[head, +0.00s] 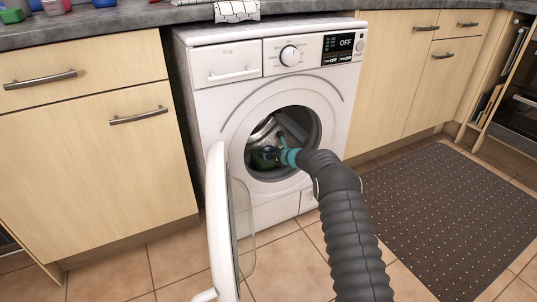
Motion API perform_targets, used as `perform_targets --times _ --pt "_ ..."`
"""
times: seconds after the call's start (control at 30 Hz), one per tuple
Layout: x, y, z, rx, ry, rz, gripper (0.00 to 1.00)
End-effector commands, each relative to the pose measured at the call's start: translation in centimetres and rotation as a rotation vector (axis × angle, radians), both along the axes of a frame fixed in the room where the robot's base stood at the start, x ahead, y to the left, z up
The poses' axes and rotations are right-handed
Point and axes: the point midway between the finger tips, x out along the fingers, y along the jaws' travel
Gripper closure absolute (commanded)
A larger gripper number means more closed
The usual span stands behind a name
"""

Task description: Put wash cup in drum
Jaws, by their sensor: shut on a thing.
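The washing machine's drum (268,130) shows through its round front opening, and the door (218,225) is swung wide open to the left. My arm reaches from the lower right into the opening. My gripper (279,153) is just inside the drum mouth, shut on a small dark blue-green thing, the wash cup (264,158). The cup is in the lower left part of the opening, in shadow. Its exact tilt, and whether it touches the drum, are too small to tell. The fingers are hard to make out.
The white washing machine (205,115) stands under a grey counter (120,22) between wooden cabinets. A dark mat (450,215) covers the tiled floor at right.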

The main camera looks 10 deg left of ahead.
Motion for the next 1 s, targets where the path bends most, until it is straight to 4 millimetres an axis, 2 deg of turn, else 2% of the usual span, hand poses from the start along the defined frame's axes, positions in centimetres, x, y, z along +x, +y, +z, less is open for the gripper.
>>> perform_targets --times 1.0 --pt "0.0 0.0 -2.7 0.001 0.001 0.000 0.71"
